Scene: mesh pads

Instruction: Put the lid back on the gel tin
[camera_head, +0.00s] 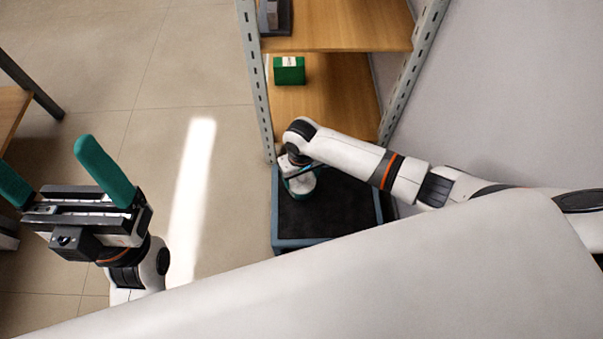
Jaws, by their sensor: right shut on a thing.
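My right gripper (300,186) is small in the picture, over the left back part of a black-topped stand with a blue-grey frame (325,240). It is shut on a white round thing (303,183), partly hidden by the gripper and wrist. I cannot tell whether this is the lid, the gel tin or both together, or whether it touches the black top. No separate lid or tin shows elsewhere. My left gripper (48,168) is at the left, its teal fingers wide apart and empty, away from the stand.
A wooden shelf unit (335,32) with grey metal posts stands behind the black-topped stand. A green box (289,70) and a dark grey thing (275,17) are on its shelves. A wooden table edge (12,110) is at far left. The rest of the black top looks bare.

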